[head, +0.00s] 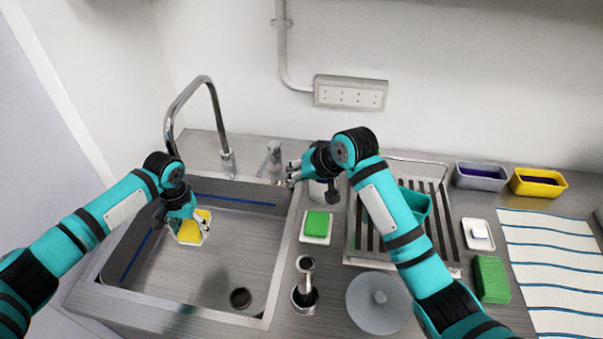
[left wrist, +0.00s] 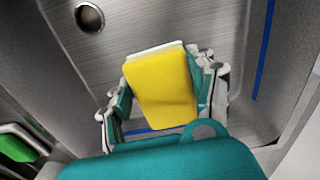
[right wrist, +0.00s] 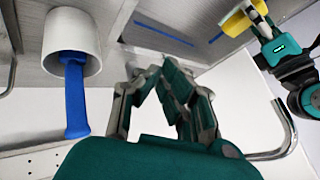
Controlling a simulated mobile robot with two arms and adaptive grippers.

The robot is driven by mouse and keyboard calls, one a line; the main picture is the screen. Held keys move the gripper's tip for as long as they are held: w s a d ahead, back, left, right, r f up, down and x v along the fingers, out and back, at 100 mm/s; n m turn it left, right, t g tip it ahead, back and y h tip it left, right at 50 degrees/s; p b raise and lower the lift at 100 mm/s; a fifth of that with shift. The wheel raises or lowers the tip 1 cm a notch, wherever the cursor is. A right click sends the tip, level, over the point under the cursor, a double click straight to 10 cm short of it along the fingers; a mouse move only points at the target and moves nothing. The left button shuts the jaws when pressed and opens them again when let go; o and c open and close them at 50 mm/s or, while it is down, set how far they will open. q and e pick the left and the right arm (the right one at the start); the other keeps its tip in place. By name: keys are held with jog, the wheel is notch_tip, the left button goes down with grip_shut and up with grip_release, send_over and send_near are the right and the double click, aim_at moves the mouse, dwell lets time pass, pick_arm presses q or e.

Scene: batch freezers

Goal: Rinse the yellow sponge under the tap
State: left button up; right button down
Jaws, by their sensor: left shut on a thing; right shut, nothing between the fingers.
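The yellow sponge (head: 188,232), with a pale layer along one edge, is in the sink (head: 215,262). My left gripper (head: 188,222) is shut on it and holds it in the basin's left part. The left wrist view shows the sponge (left wrist: 160,88) between the fingers. I see no water stream. A short metal fitting (head: 272,157) stands right of the spout's base; I cannot tell whether it is the tap's handle. My right gripper (head: 292,174) is shut and empty beside this fitting, above the counter.
A white cup with a blue-handled tool (right wrist: 73,100) stands near my right gripper. A green sponge on a dish (head: 317,226), a metal stand (head: 305,290) and a grey round lid (head: 378,303) sit right of the sink. A dish rack (head: 448,225) lies under my right arm.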

jog(key=shift+v, duration=1.65)
jog(key=shift+s+a+r, duration=0.15)
jog(key=shift+a, duration=0.05)
